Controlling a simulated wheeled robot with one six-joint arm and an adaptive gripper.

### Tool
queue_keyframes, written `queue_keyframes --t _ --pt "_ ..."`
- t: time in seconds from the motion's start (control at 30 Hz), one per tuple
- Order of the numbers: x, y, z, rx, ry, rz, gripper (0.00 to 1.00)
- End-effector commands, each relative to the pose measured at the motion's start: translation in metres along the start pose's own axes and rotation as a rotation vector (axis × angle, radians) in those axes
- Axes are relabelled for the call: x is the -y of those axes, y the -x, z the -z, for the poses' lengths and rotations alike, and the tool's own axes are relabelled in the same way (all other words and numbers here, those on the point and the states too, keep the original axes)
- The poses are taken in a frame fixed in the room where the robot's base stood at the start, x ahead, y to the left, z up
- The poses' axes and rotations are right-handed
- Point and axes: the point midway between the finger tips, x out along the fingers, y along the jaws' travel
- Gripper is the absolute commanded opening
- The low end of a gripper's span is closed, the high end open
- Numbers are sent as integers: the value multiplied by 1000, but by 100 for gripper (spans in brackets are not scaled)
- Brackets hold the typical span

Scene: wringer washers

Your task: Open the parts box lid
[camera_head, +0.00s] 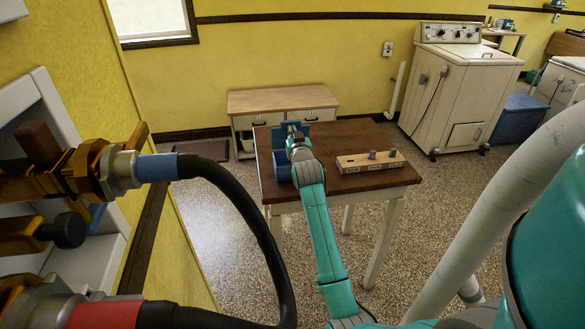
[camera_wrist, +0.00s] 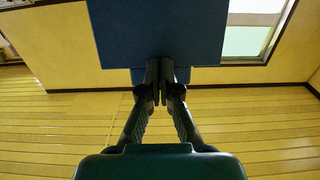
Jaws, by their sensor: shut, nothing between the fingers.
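The blue parts box (camera_head: 283,170) stands at the left end of the brown table. Its lid (camera_head: 278,138) looks raised, standing up at the back of the box. The box's inside is mostly hidden by my arm. My gripper (camera_head: 293,127) is at the raised lid, above the box. In the wrist view the lid appears as a flat blue panel (camera_wrist: 155,28), with the fingertips of my gripper (camera_wrist: 166,92) shut together in front of its lower edge. I cannot tell whether they touch it.
A wooden block (camera_head: 370,164) with small colored pieces sits on the brown table (camera_head: 340,185), right of the box. A low cabinet (camera_head: 281,99) is behind. Pipes and a black hose (camera_head: 255,215) are at the near left. A white washer (camera_head: 455,95) stands at the back right.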

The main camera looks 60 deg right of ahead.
Motion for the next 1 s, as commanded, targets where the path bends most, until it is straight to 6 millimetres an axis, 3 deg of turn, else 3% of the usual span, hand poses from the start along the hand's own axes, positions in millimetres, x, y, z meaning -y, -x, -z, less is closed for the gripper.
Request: queue_keyframes --t 0.43,1.0 --pt "0 -3 1 -1 0 0 0" --pt "0 -32 4 0 0 0 0"
